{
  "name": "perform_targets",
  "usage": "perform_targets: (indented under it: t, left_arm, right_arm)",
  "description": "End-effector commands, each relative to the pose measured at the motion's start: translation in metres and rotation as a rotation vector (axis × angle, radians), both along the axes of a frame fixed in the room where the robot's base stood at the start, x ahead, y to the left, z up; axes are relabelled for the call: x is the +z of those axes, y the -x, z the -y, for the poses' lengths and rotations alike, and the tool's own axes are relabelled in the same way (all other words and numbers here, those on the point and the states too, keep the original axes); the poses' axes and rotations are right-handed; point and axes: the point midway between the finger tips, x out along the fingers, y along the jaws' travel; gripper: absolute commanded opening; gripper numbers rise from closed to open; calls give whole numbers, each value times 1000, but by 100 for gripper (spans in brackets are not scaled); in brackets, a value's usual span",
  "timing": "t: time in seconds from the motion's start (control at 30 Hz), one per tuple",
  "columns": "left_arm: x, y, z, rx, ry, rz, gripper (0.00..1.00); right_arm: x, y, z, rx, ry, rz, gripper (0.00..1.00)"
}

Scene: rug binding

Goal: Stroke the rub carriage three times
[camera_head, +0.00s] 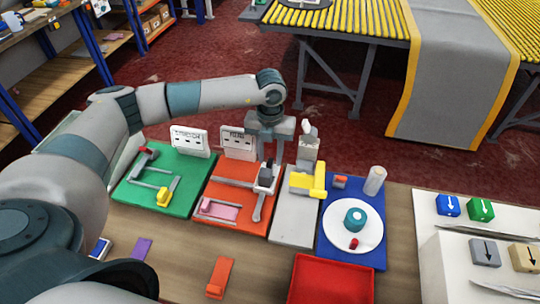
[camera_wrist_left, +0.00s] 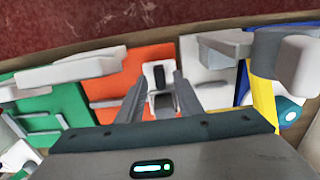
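The rub carriage, which I take to be the pale block with a black top (camera_head: 265,177), sits on rails on the orange board (camera_head: 238,190). It also shows in the left wrist view as a white block with a black handle (camera_wrist_left: 159,78). My left gripper (camera_head: 270,158) points down just above the carriage. In the left wrist view its fingers (camera_wrist_left: 158,88) stand apart, one on each side of the handle, with gaps visible. Whether they touch the block is unclear. A pink strip (camera_head: 219,211) lies at the board's front left. My right gripper is not in view.
White signs (camera_head: 237,142) stand behind the boards. A green board (camera_head: 150,190) is to the left. A grey board with a yellow clamp (camera_head: 308,181) and a blue board (camera_head: 372,250) are to the right. A red tray (camera_head: 330,282) lies in front. Arrow-marked blocks (camera_head: 480,209) are far right.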

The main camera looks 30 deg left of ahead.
Motion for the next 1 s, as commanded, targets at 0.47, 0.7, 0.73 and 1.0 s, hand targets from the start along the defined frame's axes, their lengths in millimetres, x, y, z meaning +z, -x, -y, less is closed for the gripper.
perform_targets:
  t: [0.47, 0.7, 0.73, 1.0]
  left_arm:
    - [-18, 0, 0, 0, -1, 0, 33]
    - [-18, 0, 0, 0, -1, 1, 0]
    - [-18, 0, 0, 0, -1, 1, 0]
    - [-19, 2, -10, 2, -1, 0, 0]
  right_arm:
    - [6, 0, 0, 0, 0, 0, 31]
    - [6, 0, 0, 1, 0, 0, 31]
    - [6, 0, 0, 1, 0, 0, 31]
    - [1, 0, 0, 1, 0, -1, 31]
